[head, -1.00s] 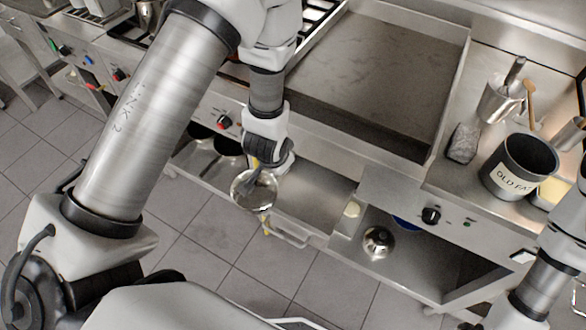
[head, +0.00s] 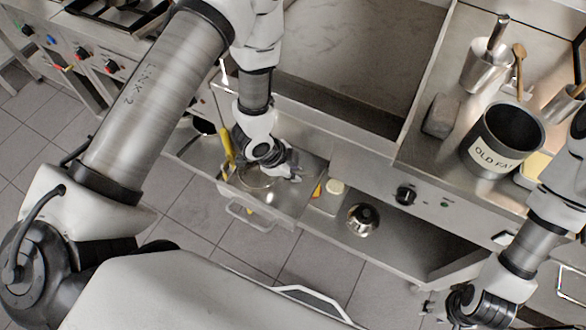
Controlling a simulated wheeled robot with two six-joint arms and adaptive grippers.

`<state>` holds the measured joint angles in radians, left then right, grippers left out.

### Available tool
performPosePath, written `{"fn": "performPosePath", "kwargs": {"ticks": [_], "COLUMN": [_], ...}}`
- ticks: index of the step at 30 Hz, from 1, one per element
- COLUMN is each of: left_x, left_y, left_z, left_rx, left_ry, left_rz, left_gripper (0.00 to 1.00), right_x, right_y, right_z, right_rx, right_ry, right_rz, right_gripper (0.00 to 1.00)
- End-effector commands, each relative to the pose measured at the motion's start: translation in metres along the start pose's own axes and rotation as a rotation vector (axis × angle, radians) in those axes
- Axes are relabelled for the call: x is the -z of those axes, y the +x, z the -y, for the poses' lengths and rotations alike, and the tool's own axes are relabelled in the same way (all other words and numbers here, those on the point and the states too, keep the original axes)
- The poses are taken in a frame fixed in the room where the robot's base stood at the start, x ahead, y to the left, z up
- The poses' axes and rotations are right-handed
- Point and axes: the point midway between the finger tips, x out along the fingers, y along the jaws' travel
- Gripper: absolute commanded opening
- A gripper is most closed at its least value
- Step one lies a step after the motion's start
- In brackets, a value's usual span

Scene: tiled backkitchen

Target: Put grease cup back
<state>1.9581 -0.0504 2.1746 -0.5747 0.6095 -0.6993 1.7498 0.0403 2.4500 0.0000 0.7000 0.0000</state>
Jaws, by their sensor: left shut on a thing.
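The grease cup (head: 257,178) looks like a round, shiny metal cup. In the head view it is just below my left gripper (head: 284,168), over or in the open, shallow metal drawer (head: 292,205). My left gripper is shut on it, and the wrist and fingers hide part of it. I cannot tell whether the cup touches the drawer floor. A yellow handle-like piece (head: 226,146) shows left of the wrist; what it belongs to is unclear. My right gripper (head: 440,303) is at the lower right, away from the cup; its jaw opening is unclear.
A griddle (head: 340,60) is behind the drawer. A dark pot marked "OLD FAT" (head: 490,158), a metal utensil holder (head: 487,68) and a grey block (head: 440,115) stand on the right counter. A round metal item (head: 362,219) sits on the lower shelf (head: 410,250).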

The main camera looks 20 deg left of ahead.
Motion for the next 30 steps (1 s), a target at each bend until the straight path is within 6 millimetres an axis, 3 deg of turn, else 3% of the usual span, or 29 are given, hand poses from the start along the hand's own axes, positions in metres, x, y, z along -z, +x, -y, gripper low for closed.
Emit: {"fn": "performPosePath", "kwargs": {"ticks": [10, 11, 12, 24, 30], "left_x": [-0.002, -0.002, -0.002, 0.0, 0.0], "left_y": [0.005, 0.004, 0.004, -0.004, -0.046], "left_z": [-0.001, 0.0, 0.0, 0.001, 0.002], "left_rx": [0.001, 0.001, 0.001, 0.002, 0.005], "left_ry": [-0.001, -0.001, -0.001, -0.002, -0.005], "left_rz": [0.0, 0.0, 0.0, 0.0, -0.002], "left_gripper": [0.0, 0.24, 0.38, 0.39, 0.39], "right_x": [0.0, 0.0, 0.0, 0.0, 0.0], "right_y": [0.003, 0.002, 0.002, 0.0, 0.004], "right_z": [0.0, 0.0, 0.0, 0.0, 0.0], "right_rx": [0.0, 0.0, 0.0, 0.0, 0.0], "right_ry": [0.0, 0.0, 0.0, 0.0, 0.0], "right_rz": [0.0, 0.0, 0.0, -0.001, 0.0], "right_gripper": [0.34, 0.34, 0.34, 0.34, 0.34]}}
